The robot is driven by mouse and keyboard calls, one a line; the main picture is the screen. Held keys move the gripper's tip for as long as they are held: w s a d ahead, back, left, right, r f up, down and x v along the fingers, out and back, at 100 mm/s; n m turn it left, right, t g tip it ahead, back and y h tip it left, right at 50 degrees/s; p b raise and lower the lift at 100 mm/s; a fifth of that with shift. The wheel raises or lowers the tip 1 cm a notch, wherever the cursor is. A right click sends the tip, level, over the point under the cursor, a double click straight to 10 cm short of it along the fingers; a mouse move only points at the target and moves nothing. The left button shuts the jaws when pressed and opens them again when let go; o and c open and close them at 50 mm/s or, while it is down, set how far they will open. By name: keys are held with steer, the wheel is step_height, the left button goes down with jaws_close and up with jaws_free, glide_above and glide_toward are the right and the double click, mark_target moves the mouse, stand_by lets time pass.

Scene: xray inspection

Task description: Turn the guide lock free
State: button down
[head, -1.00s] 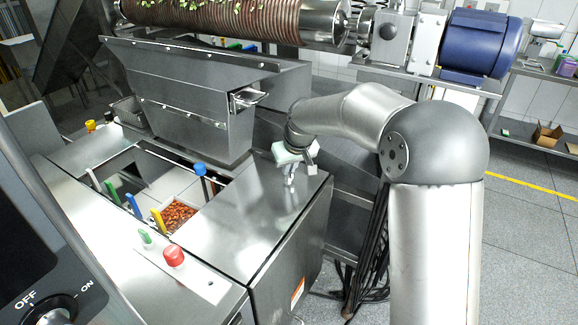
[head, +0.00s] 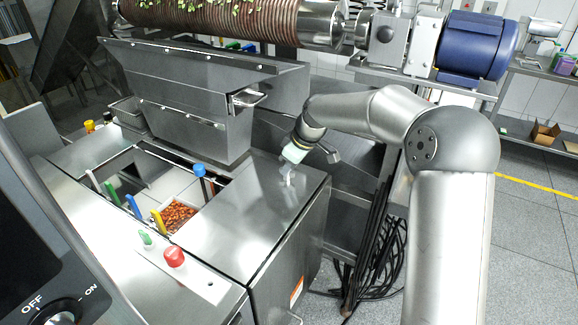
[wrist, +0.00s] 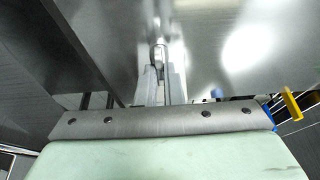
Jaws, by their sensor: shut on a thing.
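My gripper (head: 288,177) is at the top of the steel cabinet (head: 235,215), near its far right edge. In the wrist view its fingers (wrist: 160,80) are closed around a small, rounded grey metal piece (wrist: 158,52), which looks like the guide lock. Most of that piece is hidden between the fingers, and in the head view it is too small to make out. The pale green wrist housing (head: 295,152) is tilted above the fingers. How far the lock is turned cannot be told.
A steel hopper (head: 190,115) with a handle (head: 247,98) stands behind the cabinet. To the left are a blue-capped post (head: 200,170), a tray of reddish-brown pieces (head: 178,214), a red button (head: 173,256) and coloured tabs. Black cables (head: 375,250) hang at the right.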

stand_by(0.4)
steer(key=c, duration=1.6)
jaws_free()
steer(key=shift+o, duration=0.2)
steer(key=shift+r, duration=0.1)
steer(key=b+v, duration=0.1)
steer(key=v, duration=1.6)
steer(key=shift+d+r, duration=0.1)
steer(key=s+d+f+m+h, duration=0.1)
steer(key=s+d+f+m, duration=0.2)
steer(key=s, duration=0.8)
steer(key=s+d+f+m+g+h, duration=0.1)
steer(key=s+d+f+m, duration=0.3)
steer(key=s+f, duration=0.4)
steer(key=s+d+f+m+h, duration=0.1)
steer(key=s+d+f+m, duration=0.3)
steer(key=s, duration=1.1)
steer(key=shift+s+f+m+g+h, duration=0.35)
steer(key=shift+f+m, duration=0.35)
steer(key=shift+f, duration=0.25)
